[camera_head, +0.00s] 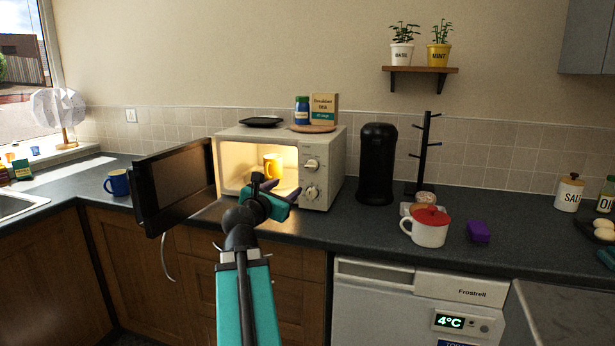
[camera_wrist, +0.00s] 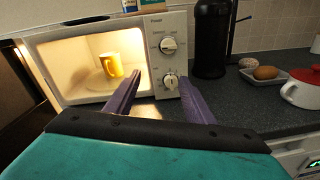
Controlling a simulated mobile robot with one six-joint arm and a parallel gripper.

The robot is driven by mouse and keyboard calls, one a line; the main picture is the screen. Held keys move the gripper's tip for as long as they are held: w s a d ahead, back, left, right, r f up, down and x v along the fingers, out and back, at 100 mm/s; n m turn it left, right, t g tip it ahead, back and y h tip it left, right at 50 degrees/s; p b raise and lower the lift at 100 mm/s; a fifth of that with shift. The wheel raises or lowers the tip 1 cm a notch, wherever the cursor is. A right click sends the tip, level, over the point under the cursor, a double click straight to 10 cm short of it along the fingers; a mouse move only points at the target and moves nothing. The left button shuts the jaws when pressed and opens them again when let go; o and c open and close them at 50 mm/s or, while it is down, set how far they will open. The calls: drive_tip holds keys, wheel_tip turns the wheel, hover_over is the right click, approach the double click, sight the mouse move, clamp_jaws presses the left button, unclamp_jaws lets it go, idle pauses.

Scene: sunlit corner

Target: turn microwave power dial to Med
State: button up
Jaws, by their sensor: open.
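The cream microwave (camera_head: 335,165) stands on the counter with its dark door (camera_head: 175,185) swung open to the left. Its lit cavity holds a yellow mug (camera_head: 273,166). The right-hand panel has an upper dial (camera_head: 311,166) and a lower dial (camera_head: 312,192); both also show in the wrist view, the upper dial (camera_wrist: 168,45) above the lower dial (camera_wrist: 170,82).
A black coffee machine (camera_head: 376,165) stands right of the microwave. A white pot with a red lid (camera_head: 427,228) and a purple block (camera_head: 478,232) are further right. A blue mug (camera_head: 117,183) is left of the open door. A tin and a box (camera_head: 324,108) stand on top.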

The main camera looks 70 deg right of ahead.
sight(310, 167)
drive_tip(key=shift+s+d+r+g+h, duration=0.1)
drive_tip(key=shift+s+r+g+h, duration=0.25)
drive_tip(key=shift+s+r, duration=0.8)
drive_tip(key=shift+w+d+r, duration=0.1)
drive_tip(key=shift+d, duration=0.1)
drive_tip(key=d+p, duration=0.2)
drive_tip(key=p, duration=0.2)
drive_tip(key=shift+d, duration=0.4)
drive_tip(key=d+p, duration=0.1)
drive_tip(key=p, duration=0.4)
drive_tip(key=shift+d+r+p, duration=0.15)
drive_tip(key=shift+d+p, duration=0.05)
drive_tip(key=shift+p, duration=0.2)
drive_tip(key=d+p, duration=0.1)
drive_tip(key=p, duration=0.5)
drive_tip(key=shift+d+f+p, duration=0.15)
drive_tip(key=shift+d+p, duration=0.35)
drive_tip(key=shift+d, duration=1.6)
drive_tip(key=shift+d+f+p, duration=0.1)
drive_tip(key=shift+d+p, duration=0.4)
drive_tip(key=shift+d, duration=1.55)
drive_tip(key=shift+c, duration=0.4)
